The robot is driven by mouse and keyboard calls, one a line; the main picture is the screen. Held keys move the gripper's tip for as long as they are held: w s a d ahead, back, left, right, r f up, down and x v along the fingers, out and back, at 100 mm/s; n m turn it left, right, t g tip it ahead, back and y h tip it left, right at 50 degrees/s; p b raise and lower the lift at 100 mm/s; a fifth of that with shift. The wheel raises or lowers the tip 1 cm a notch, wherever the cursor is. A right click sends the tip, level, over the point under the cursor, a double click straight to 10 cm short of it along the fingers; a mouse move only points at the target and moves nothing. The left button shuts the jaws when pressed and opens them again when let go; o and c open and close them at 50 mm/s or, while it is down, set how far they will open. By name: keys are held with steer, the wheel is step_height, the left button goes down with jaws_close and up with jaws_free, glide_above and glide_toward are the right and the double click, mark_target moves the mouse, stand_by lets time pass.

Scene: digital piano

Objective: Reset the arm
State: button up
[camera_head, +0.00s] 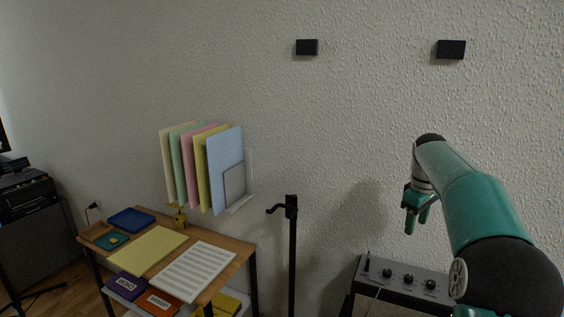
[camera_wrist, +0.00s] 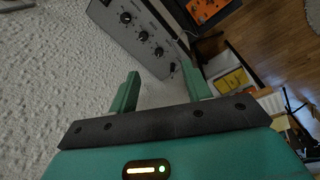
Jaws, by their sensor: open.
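My gripper (camera_head: 417,219) hangs from my green arm at the right of the head view, pointing down, in front of the textured wall. In the wrist view my gripper (camera_wrist: 162,90) shows two green fingers spread wide apart with nothing between them. It is open and empty. The digital piano (camera_head: 402,283) stands below it, with its dark knobs in view; the rest of it is cut off by the frame. The piano's knob panel also shows at the top of the wrist view (camera_wrist: 135,30). My gripper is apart from the piano.
A wooden table (camera_head: 233,243) at the left holds a sheet of music (camera_head: 195,271), a yellow folder (camera_head: 148,250) and small trays. Coloured folders (camera_head: 225,170) hang in a wall rack. A black stand (camera_head: 292,250) rises between table and piano. The wall area around my gripper is clear.

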steer(key=s+a+r+m+t, duration=0.1)
steer(key=s+a+r+m, duration=0.15)
steer(key=s+a, duration=0.5)
steer(key=s+a+r+m+t, duration=0.1)
steer(key=s+a+r, duration=0.2)
steer(key=s+a, duration=0.45)
steer(key=s+a+f+m, duration=0.1)
steer(key=s+f, duration=0.2)
steer(key=s, duration=0.4)
steer(key=s+a+f+m+t, duration=0.1)
steer(key=s+a+f, duration=0.1)
steer(key=s, duration=0.4)
steer(key=s+a+f+m+t, duration=0.1)
steer(key=s+a+f, duration=0.1)
steer(key=s+f, duration=0.2)
steer(key=s, duration=0.3)
steer(key=shift+s+a+y, duration=0.25)
steer(key=shift+s+y, duration=0.05)
steer(key=shift+y, duration=0.1)
steer(key=shift+c, duration=0.4)
